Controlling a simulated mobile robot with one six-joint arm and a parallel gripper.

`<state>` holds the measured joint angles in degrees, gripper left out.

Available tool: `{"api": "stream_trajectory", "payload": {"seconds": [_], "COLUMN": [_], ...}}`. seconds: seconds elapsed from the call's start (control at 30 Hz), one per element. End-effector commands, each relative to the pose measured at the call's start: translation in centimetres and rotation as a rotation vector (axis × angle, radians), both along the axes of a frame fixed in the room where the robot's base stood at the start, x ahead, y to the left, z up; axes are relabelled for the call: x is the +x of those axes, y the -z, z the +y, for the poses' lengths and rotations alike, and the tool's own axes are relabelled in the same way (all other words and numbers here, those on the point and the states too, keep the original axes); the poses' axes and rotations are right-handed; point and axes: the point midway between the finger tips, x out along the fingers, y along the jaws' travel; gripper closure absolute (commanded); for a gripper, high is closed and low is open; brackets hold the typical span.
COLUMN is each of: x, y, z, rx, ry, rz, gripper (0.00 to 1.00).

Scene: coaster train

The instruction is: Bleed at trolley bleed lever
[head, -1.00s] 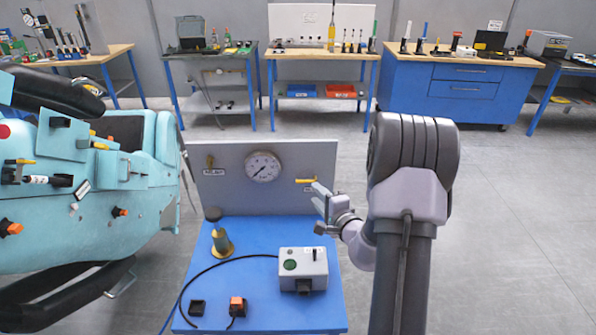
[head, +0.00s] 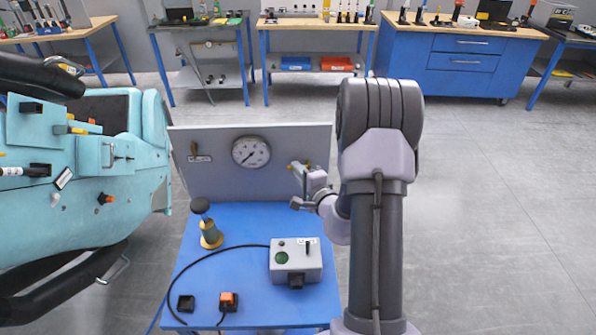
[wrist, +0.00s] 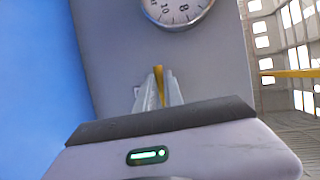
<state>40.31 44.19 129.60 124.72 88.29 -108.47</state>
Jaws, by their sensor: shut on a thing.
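The trolley (head: 240,225) is blue with a grey upright panel (head: 215,172) at its back. The yellow bleed lever (head: 291,166) is at the panel's right side, mostly hidden by my gripper (head: 298,169). In the wrist view, my gripper (wrist: 159,88) is shut on the yellow lever (wrist: 160,84), which stands between the two fingers. A round white gauge (head: 250,152) is on the panel left of the lever; it also shows at the top of the wrist view (wrist: 175,8). Its needle reading is too small to tell.
On the trolley top are a grey control box (head: 310,262), a black-topped brass item (head: 209,232) and an orange switch (head: 228,299). A turquoise coaster car (head: 60,190) stands left. The floor at right is clear.

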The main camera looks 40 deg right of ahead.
Motion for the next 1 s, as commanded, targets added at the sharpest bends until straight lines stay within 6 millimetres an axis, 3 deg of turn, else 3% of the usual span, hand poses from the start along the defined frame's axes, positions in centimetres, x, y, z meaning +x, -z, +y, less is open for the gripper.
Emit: {"api": "stream_trajectory", "payload": {"seconds": [0.47,1.0], "x": [0.0,-0.4], "y": [0.0,-1.1], "z": [-0.1,-0.7], "rx": [0.096,0.501], "ry": [0.001,-0.001], "rz": [-0.068,-0.347], "gripper": [1.0,1.0]}}
